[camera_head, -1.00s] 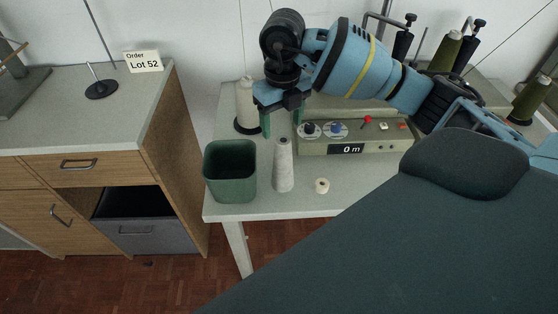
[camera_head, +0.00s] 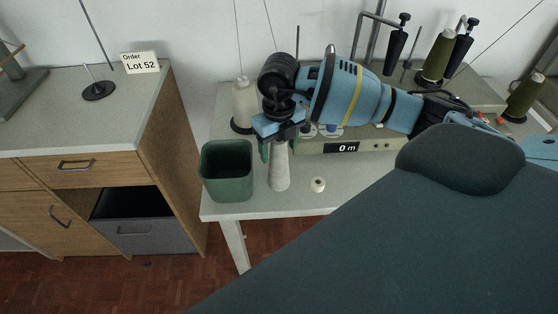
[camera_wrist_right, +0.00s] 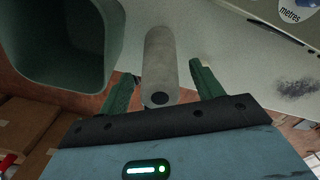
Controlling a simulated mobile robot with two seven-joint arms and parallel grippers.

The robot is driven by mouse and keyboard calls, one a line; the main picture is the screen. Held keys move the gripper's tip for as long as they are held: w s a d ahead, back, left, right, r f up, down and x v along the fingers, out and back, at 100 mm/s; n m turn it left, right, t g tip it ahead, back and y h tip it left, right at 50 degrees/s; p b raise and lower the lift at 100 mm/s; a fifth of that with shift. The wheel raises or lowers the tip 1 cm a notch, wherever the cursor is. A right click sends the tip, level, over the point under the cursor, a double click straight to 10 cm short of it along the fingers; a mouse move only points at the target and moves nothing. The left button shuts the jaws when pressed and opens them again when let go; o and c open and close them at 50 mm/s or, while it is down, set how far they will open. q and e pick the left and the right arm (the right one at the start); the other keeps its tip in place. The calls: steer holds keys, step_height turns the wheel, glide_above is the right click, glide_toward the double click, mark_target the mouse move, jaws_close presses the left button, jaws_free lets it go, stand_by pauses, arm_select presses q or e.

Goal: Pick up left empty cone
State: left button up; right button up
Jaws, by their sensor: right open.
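A pale grey, bare cone (camera_head: 280,172) stands upright near the front of the table, just right of the green bin. My right gripper (camera_head: 278,150) is open above and around its upper part, pointing down, and hides the cone's top. In the right wrist view the cone (camera_wrist_right: 160,62) lies between the two green fingers of the right gripper (camera_wrist_right: 160,76), with a gap on each side. I cannot tell whether a finger touches it. My left gripper is not in view.
The green bin (camera_head: 227,188) stands close left of the cone. A small cream spool (camera_head: 318,184) lies to its right. Behind are a cream thread cone (camera_head: 243,100) and the "0 m" meter box (camera_head: 370,146). Olive thread cones (camera_head: 440,55) stand at the back right.

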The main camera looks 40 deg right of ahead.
steer(key=shift+c, duration=0.3)
steer(key=c, duration=1.2)
steer(key=shift+r, duration=0.2)
steer(key=shift+r, duration=0.6)
step_height(320, 180, up, 2)
steer(key=shift+r, duration=0.1)
steer(key=s+a, duration=0.3)
steer(key=a, duration=0.1)
steer(key=s+a+r, duration=0.1)
steer(key=s+a, duration=0.1)
steer(key=a, duration=0.3)
steer(key=s+a, duration=0.3)
steer(key=a, duration=0.1)
steer(key=shift+s+a+r, duration=0.15)
steer(key=shift+s+a, duration=0.05)
steer(key=shift+s, duration=0.15)
steer(key=shift+n, duration=0.3)
